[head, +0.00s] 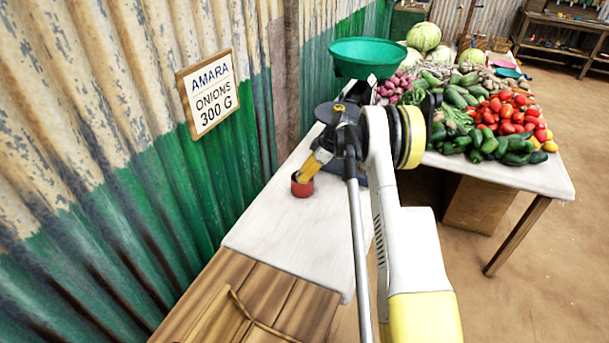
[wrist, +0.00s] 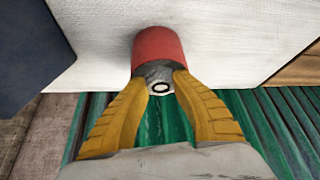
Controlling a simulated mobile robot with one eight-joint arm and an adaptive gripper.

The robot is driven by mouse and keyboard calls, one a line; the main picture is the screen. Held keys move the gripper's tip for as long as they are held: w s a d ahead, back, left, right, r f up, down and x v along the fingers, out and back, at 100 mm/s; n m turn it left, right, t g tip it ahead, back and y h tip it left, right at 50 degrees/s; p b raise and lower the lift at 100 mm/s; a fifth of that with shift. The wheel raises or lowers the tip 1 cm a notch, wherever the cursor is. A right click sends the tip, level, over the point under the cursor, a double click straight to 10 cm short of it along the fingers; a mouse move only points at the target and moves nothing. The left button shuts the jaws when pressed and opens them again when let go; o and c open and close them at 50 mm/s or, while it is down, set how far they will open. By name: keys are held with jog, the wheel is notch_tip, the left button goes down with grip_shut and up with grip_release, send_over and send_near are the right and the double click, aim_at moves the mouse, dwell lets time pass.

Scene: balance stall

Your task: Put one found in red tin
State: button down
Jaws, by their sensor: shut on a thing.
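The red tin (head: 302,187) stands on the white-covered stall table near the corrugated wall. It also shows in the wrist view (wrist: 158,46). My gripper (head: 308,172) points down at the tin, its yellow fingers just over the mouth. In the wrist view, my gripper (wrist: 162,82) is shut on a small grey piece (wrist: 155,70) with a black-and-white ring mark on its end. The grey piece overlaps the tin's mouth; I cannot tell how far inside it is. The tin's inside is hidden.
A green pan (head: 373,56) stands behind my arm. Vegetables, including red tomatoes (head: 508,115), crowd the table at the right. A sign (head: 210,92) reading "AMARA ONIONS 300 G" hangs on the wall. The near white tabletop (head: 285,245) is bare.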

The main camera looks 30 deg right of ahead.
jog(key=shift+s+f, duration=0.1)
jog(key=shift+f, duration=0.25)
jog(key=c, duration=1.1)
grip_release()
jog(key=shift+c, duration=0.2)
jog(key=shift+s, duration=0.1)
